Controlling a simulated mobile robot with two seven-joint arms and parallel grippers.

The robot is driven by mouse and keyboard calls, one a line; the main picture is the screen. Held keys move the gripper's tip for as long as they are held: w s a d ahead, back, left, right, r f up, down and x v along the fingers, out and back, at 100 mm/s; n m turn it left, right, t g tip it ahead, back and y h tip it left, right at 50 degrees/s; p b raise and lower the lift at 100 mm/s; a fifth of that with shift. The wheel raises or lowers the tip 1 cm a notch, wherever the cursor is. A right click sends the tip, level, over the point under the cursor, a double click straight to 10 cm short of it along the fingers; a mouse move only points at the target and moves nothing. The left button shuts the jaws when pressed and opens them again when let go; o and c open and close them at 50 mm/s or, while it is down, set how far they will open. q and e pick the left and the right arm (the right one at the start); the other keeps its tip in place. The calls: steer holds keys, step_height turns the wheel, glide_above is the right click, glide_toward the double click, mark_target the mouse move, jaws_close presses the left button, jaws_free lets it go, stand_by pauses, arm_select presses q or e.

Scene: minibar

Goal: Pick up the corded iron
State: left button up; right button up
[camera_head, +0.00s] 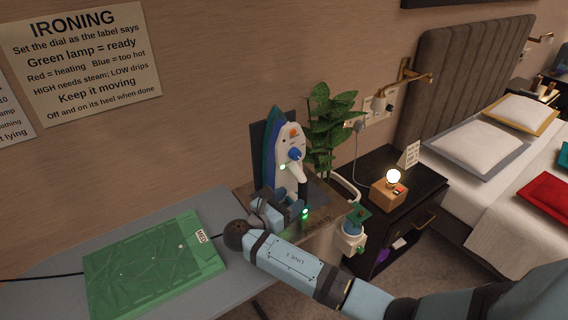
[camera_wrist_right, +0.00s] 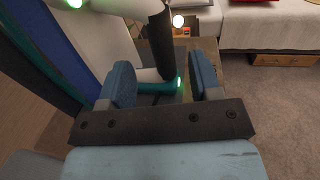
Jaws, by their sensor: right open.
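The corded iron (camera_head: 289,146) stands upright on its heel on a small wooden stand (camera_head: 328,218) by the wall. It has a white body, a teal and blue soleplate side, a dark handle and lit green lamps. My right gripper (camera_head: 284,208) is low at the iron's handle, and its jaws are open. In the right wrist view, part of the iron (camera_wrist_right: 145,76) shows between the two blue fingers of the right gripper (camera_wrist_right: 163,82), with visible gaps, so it is not clamped. My left gripper is not in view.
A folded green garment (camera_head: 150,268) lies on the grey ironing board (camera_head: 205,208) at left. A plant (camera_head: 330,125) stands just behind the iron. A dark nightstand (camera_head: 400,190) with a lit lamp (camera_head: 393,177) and a bed (camera_head: 480,180) are at right.

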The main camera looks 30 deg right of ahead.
mark_target(299, 191)
steer(key=shift+d+r, duration=0.15)
steer(key=shift+d, duration=0.3)
steer(key=x, duration=0.4)
steer(key=shift+d+r, duration=0.15)
steer(key=shift+d, duration=0.25)
jaws_close()
steer(key=shift+w+r+p, duration=0.1)
steer(key=shift+p, duration=0.2)
